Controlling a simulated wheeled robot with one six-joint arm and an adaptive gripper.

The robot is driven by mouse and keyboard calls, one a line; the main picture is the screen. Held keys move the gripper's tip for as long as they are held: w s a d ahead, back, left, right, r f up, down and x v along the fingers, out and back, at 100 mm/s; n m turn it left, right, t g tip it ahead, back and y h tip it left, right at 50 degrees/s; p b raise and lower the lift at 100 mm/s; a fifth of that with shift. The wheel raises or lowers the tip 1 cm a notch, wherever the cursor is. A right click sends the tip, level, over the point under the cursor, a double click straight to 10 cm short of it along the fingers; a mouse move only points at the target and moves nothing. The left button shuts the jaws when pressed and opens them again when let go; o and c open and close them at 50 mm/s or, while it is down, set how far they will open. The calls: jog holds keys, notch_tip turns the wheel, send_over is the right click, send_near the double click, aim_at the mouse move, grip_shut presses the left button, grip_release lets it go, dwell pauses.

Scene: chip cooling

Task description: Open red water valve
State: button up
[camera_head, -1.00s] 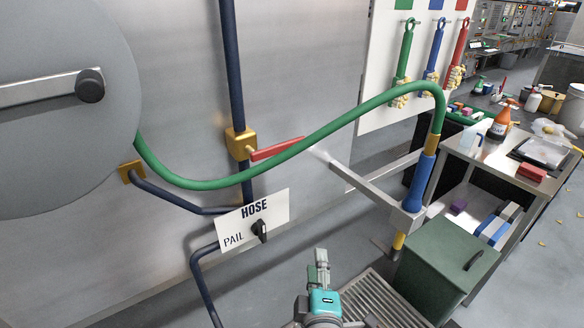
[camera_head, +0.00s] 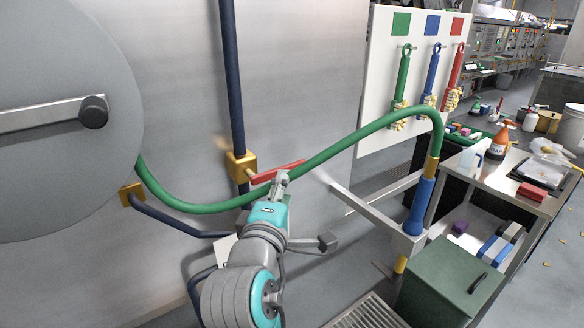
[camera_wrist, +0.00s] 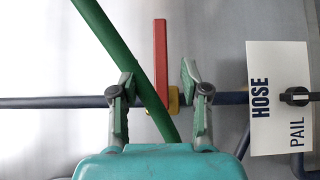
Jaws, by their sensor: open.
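The red valve handle (camera_head: 278,172) sticks out to the right from a brass valve body (camera_head: 241,167) on the dark blue vertical pipe. In the wrist view the red handle (camera_wrist: 160,55) points up from the brass body (camera_wrist: 173,100). My gripper (camera_head: 280,182) is just below the handle in the head view. In the wrist view my gripper (camera_wrist: 157,78) is open, with the handle showing between its fingers, nearer neither clearly. I cannot tell how far the fingertips are from the handle. No grip on it shows.
The green hose (camera_head: 330,150) runs close beside the handle, and also crosses between the fingers in the wrist view (camera_wrist: 125,60). A HOSE/PAIL sign (camera_wrist: 280,130) with a black knob (camera_wrist: 295,96) is at the right there. A green bin (camera_head: 445,275) stands right of my arm.

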aim_at(292, 164)
jog(key=w, duration=0.3)
jog(key=w+d, duration=0.1)
jog(key=w, duration=0.5)
jog(key=shift+d, duration=0.35)
grip_shut()
